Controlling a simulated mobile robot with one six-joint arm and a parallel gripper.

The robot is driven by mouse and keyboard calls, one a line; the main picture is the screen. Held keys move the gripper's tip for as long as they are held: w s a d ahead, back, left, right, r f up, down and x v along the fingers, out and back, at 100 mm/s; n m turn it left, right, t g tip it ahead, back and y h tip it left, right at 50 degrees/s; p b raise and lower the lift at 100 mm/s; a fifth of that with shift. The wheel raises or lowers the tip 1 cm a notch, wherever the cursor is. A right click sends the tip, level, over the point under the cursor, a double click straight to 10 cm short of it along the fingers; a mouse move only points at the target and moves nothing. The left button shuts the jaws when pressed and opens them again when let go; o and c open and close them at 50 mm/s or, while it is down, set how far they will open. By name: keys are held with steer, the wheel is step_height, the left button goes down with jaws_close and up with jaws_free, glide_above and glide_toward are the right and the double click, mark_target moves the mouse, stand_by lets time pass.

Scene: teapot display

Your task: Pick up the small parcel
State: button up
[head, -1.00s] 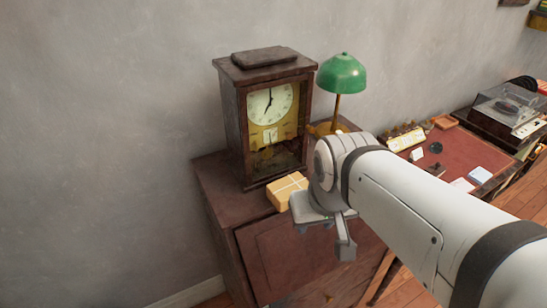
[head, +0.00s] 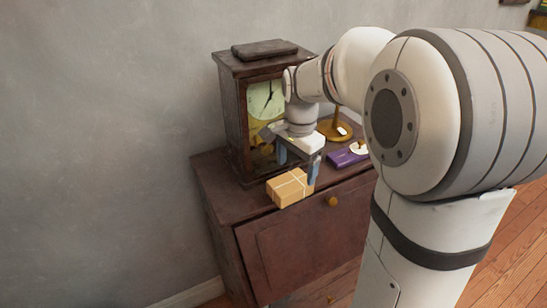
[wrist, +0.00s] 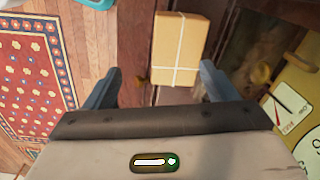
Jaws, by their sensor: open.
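The small parcel (head: 289,188) is a tan box tied with white string. It sits on top of the brown cabinet (head: 222,191), near its front edge and in front of the clock. In the wrist view the parcel (wrist: 178,48) lies ahead of my gripper, roughly in line with the gap between the fingers. My gripper (head: 297,172) points down just above and behind the parcel in the head view. Its two fingers also show in the wrist view (wrist: 160,88), apart, with nothing between them.
The wooden clock (head: 235,125) stands close behind and left of my gripper. A purple item (head: 342,160) and a lamp base (head: 336,127) are to the right on the cabinet. A patterned rug (wrist: 35,75) lies on the floor.

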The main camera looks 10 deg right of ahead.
mark_target(291, 181)
steer(key=w+f, duration=0.1)
steer(key=w+m, duration=0.1)
steer(key=shift+w+f+m, duration=0.3)
steer(key=shift+f, duration=0.1)
steer(key=shift+w+f, duration=0.15)
steer(key=shift+f, duration=0.1)
step_height(291, 181, down, 7)
steer(key=shift+w+a+f+p, duration=0.1)
steer(key=shift+a+f+p, duration=0.1)
steer(key=shift+p, duration=0.45)
steer(key=shift+c, duration=0.5)
steer(key=c, duration=0.8)
